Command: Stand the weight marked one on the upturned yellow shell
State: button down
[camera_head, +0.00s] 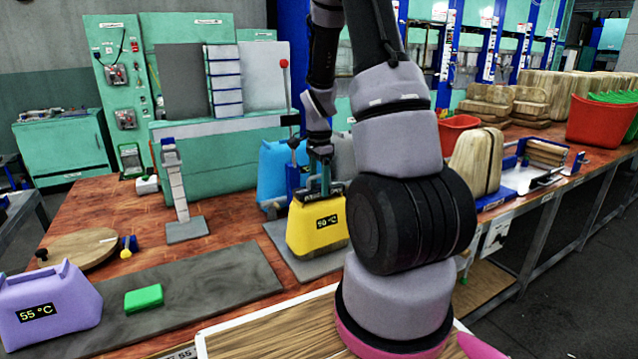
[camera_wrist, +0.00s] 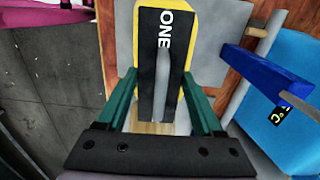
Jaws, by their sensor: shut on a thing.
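In the head view my gripper (camera_head: 323,172) is right above the yellow shell, pointing down. The weight is over the top of the shell; whether it rests on it or hangs just above, I cannot tell.
A blue shell (camera_head: 272,168) and a blue lever post (camera_head: 294,178) stand close behind. A grey post (camera_head: 176,185) is to the left. A purple shell (camera_head: 60,312) and a green block (camera_head: 144,298) sit on a dark mat (camera_head: 215,290). My arm hides part of the bench.

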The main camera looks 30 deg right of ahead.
jog(key=shift+f, duration=0.15)
grip_release()
notch_tip(320, 180, up, 11)
jog(key=shift+f, duration=0.1)
dwell(0.4)
dwell(0.4)
jog(key=s+a+r+n+t+y, duration=0.1)
jog(key=s+a+r+n+t, duration=0.2)
jog(key=s+a+r+n, duration=0.3)
jog(key=s+a+r+n+t+y, duration=0.1)
jog(key=s+a+r+n+t, duration=0.3)
jog(key=s+a+r+n, duration=0.3)
jog(key=s+r, duration=0.5)
jog(key=s, duration=0.1)
jog(key=shift+s+a+r, duration=0.2)
jog(key=shift+s+r, duration=0.15)
jog(key=shift+r, duration=0.05)
